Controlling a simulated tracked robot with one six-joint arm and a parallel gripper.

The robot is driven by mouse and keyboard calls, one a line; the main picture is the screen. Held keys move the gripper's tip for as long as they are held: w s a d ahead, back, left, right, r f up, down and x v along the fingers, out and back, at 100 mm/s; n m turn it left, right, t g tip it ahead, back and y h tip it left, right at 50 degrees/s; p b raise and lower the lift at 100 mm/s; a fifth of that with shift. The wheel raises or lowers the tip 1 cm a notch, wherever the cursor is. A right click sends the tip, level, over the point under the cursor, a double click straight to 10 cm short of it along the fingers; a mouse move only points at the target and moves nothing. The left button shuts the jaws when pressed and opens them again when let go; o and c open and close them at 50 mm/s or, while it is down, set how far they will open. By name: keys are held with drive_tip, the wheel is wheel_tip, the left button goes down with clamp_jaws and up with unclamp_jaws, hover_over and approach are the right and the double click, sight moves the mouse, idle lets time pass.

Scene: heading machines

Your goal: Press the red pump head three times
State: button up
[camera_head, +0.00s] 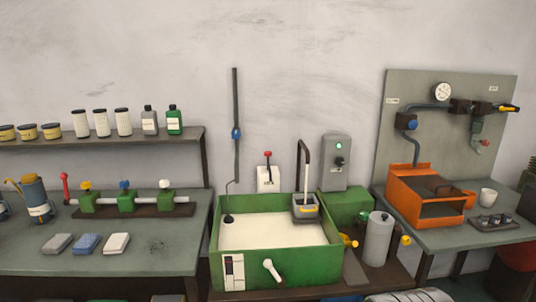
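A red pump head (267,154) tops a short dark stem on a white, block-shaped container (268,180). The container stands upright behind the green tank, near the wall. The pump head is raised above the container, and nothing touches it. The green tank's front rim hides none of the head. My gripper is not in view.
The green tank (290,262) holds pale liquid, with a white-handled tap on its front. A tall dark rod (236,105) rises left of the container, and a bent dark pipe (299,160) rises to its right. A grey switch box (335,163) hangs behind. Benches flank both sides.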

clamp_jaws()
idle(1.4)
